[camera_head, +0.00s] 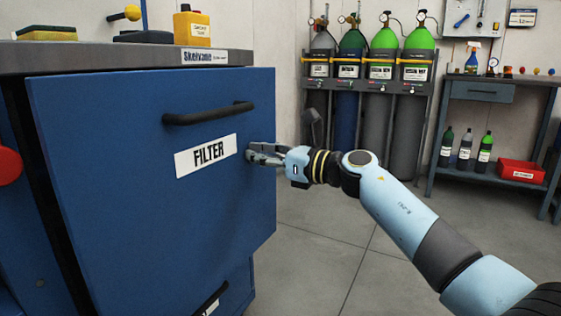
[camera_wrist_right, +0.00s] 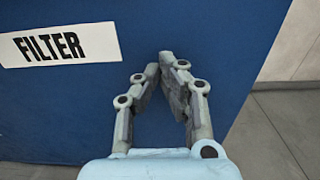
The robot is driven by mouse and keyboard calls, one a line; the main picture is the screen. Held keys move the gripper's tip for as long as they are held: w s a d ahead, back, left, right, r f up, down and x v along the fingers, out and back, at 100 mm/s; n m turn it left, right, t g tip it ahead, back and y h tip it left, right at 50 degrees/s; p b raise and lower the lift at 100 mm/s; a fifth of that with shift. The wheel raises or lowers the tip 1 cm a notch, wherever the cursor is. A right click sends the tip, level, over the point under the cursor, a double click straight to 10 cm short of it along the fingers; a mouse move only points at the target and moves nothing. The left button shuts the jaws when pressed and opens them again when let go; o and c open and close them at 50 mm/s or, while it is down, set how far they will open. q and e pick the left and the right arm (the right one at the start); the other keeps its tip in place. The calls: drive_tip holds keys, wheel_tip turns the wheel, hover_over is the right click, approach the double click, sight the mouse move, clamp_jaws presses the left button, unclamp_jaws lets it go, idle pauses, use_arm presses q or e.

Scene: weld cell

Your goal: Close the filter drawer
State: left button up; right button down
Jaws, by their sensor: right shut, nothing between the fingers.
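The filter drawer (camera_head: 130,190) is a blue front with a black bar handle (camera_head: 208,114) and a white FILTER label (camera_head: 206,155). Its front stands out from the cabinet, with a dark gap along its left edge. My right gripper (camera_head: 252,152) is shut and empty at the right part of the drawer front, right of the label and below the handle. In the right wrist view, the fingertips (camera_wrist_right: 158,62) point at the blue face close to its right edge; I cannot tell if they touch it. My left gripper is not in view.
A grey worktop (camera_head: 120,58) lies above the drawer, with a yellow box (camera_head: 192,27) on it. A rack of gas cylinders (camera_head: 366,70) stands at the back wall. A blue bench (camera_head: 492,90) with bottles and a red box (camera_head: 522,172) is at the right. The floor between is clear.

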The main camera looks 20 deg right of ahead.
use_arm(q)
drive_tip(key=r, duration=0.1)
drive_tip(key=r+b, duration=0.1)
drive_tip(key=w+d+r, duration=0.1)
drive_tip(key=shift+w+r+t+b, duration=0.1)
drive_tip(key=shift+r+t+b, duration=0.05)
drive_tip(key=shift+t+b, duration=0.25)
use_arm(e)
drive_tip(key=x, duration=1)
drive_tip(key=shift+w+a, duration=0.2)
drive_tip(key=shift+w, duration=0.05)
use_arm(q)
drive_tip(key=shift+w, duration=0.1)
use_arm(e)
drive_tip(key=shift+r, duration=0.1)
